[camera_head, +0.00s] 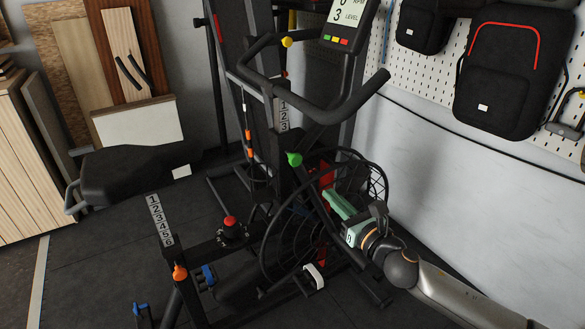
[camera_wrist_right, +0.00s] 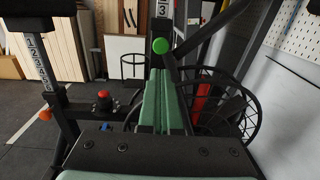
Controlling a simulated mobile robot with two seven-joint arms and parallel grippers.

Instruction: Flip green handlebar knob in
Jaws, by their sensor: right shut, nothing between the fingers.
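The green handlebar knob (camera_head: 294,159) is a small round knob on the exercise bike's dark post, below the handlebar (camera_head: 318,112). It also shows in the right wrist view (camera_wrist_right: 160,46), just beyond my fingertips. My right gripper (camera_head: 331,196) has pale green fingers and comes in from the lower right. It is shut and empty, to the right of and below the knob in the head view. In the right wrist view my gripper (camera_wrist_right: 155,75) has its fingers together, pointing toward the knob, with a visible gap to it. My left gripper is not in view.
A round black wire fan cage (camera_head: 376,180) stands close behind my right gripper. The bike also carries a yellow knob (camera_head: 287,42), a red knob (camera_head: 230,221) and an orange knob (camera_head: 180,272). A black saddle (camera_head: 135,172) is at the left. The right wall is close.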

